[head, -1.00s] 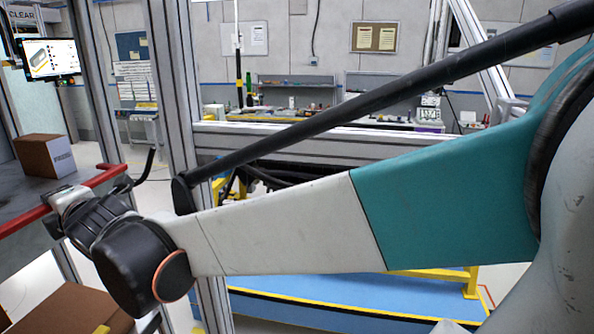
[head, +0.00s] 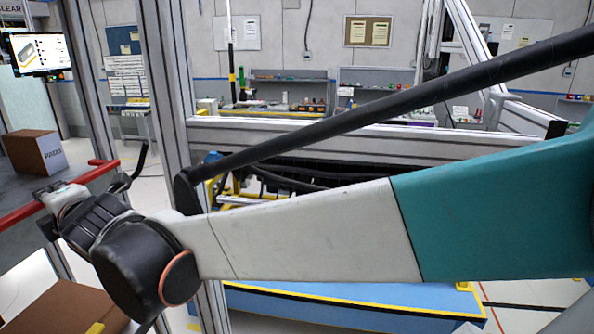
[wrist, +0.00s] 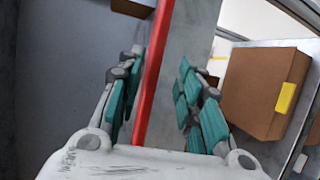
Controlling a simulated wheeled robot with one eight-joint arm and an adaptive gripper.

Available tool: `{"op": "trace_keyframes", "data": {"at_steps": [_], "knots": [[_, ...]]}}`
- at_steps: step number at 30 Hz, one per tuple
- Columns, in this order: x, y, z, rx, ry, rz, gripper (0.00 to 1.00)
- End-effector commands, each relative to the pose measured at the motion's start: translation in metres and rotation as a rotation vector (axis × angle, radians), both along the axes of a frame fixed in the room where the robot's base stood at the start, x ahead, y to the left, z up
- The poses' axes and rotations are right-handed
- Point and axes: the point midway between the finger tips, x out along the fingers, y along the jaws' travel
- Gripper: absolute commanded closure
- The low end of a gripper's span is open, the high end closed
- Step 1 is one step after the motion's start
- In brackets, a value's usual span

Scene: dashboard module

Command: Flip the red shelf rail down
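The red shelf rail (head: 18,217) runs along the front edge of the grey shelf at the left of the head view. My gripper (head: 52,190) is at the rail, partly hidden by my own wrist. In the wrist view, the rail (wrist: 154,72) passes lengthwise between the two teal-padded fingers of my gripper (wrist: 158,88). The fingers are apart, with a clear gap on the right side. The rail lies closer to the left finger; I cannot tell whether they touch.
A cardboard box (head: 36,152) stands on the grey shelf (head: 20,188) behind the rail. Another brown box (wrist: 262,92) with yellow tape sits lower, right of my gripper in the wrist view. A metal upright post (head: 165,90) stands close to my arm.

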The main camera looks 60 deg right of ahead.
Motion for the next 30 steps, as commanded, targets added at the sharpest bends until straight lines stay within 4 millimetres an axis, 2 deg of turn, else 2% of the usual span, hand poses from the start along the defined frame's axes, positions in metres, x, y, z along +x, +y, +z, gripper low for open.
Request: {"op": "trace_keyframes", "data": {"at_steps": [3, 18, 24, 30], "knots": [[-0.018, 0.001, 0.003, 0.001, 0.0, 0.0, 0.67], [-0.077, 0.007, 0.015, 0.001, 0.001, 0.0, 0.67], [-0.09, 0.008, 0.018, 0.0, 0.001, 0.0, 0.67], [-0.094, 0.009, 0.019, 0.001, 0.001, 0.0, 0.67]]}}
